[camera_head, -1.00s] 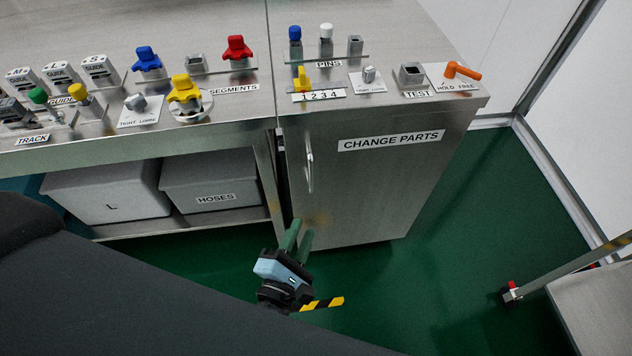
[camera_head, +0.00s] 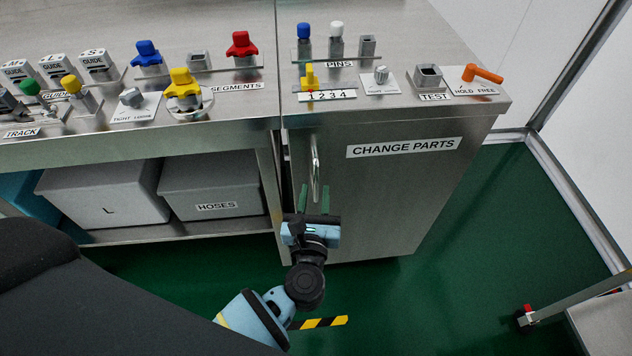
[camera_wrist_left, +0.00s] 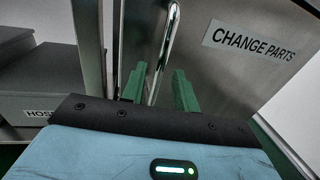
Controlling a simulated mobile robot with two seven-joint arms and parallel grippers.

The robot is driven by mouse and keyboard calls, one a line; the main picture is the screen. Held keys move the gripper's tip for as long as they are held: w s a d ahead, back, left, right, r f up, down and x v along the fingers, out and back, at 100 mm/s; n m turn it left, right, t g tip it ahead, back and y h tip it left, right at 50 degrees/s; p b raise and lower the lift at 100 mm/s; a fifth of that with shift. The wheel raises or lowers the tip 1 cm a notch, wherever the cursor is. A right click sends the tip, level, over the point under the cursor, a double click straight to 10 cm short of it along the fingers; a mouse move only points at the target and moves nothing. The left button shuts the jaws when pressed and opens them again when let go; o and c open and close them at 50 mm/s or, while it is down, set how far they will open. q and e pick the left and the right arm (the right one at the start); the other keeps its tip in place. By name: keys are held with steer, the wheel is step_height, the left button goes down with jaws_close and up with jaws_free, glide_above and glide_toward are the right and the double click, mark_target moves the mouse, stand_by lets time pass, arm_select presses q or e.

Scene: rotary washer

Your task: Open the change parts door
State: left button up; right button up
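The change parts door (camera_head: 385,195) is a steel cabinet front with a "CHANGE PARTS" label, and it looks closed. Its vertical bar handle (camera_head: 315,168) is near the door's left edge. My left gripper (camera_head: 315,196) points up at the handle's lower end, its two green fingers apart on either side of it in the picture. In the left wrist view the handle (camera_wrist_left: 166,45) runs up between the open fingers (camera_wrist_left: 160,88). Whether the handle's lower end is between the fingertips in depth I cannot tell. My right gripper is not in view.
The steel bench top (camera_head: 385,15) above carries pins, segments and knobs, with an orange lever (camera_head: 482,74) at the right. Grey bins (camera_head: 212,185) sit on the shelf left of the door.

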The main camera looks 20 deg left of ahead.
mark_target(316, 186)
arm_select(q)
steer(key=shift+x, duration=1.7)
jaws_close()
